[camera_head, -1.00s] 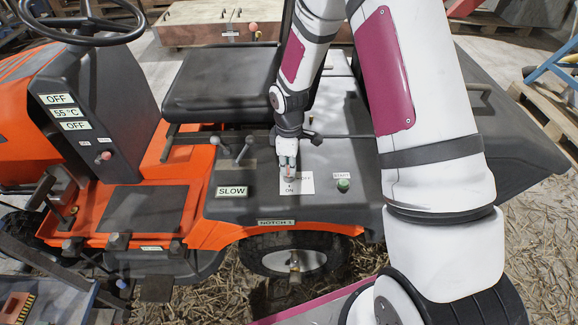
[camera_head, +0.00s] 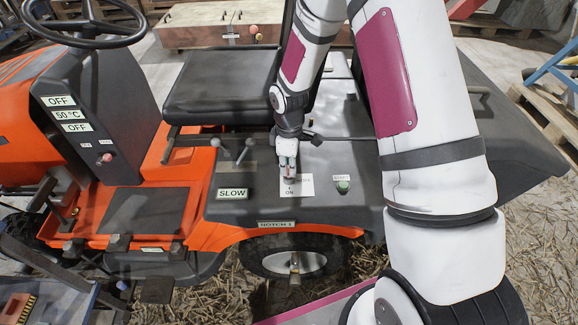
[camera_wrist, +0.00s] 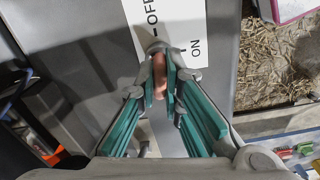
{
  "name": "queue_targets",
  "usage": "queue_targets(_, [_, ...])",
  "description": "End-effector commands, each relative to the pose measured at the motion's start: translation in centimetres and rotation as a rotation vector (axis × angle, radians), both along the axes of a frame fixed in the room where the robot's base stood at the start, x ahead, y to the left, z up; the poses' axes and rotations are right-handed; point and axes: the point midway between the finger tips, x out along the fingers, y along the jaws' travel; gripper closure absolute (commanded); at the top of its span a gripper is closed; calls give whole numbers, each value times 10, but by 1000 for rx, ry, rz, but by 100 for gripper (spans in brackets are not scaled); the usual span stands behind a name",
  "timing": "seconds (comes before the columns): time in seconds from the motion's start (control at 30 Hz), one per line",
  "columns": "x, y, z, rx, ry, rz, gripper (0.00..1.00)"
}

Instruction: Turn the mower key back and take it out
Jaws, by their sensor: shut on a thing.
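The orange mower (camera_head: 210,236) stands with its dark side panel facing me. My gripper (camera_head: 287,175) points down at the key switch on a white OFF/ON plate (camera_head: 304,186). In the wrist view my gripper (camera_wrist: 164,85) is shut on the key, a copper-coloured piece (camera_wrist: 159,77) between the teal-padded fingers. The key is at the round switch (camera_wrist: 157,47) at the plate's edge. The fingers hide much of the key, so I cannot tell how far it sits in the switch.
A green START button (camera_head: 343,186) is right of the plate. Two levers (camera_head: 232,150) and a SLOW label (camera_head: 232,193) are to its left. The black seat (camera_head: 222,82) is behind. The dashboard (camera_head: 72,118) shows OFF, 50 °C and OFF.

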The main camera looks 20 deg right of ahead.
Motion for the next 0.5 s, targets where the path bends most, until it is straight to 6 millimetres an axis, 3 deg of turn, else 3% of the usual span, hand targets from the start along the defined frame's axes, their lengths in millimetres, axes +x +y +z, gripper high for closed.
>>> queue_targets(0.5, [0, 0, 36, 0, -2, -1, 100])
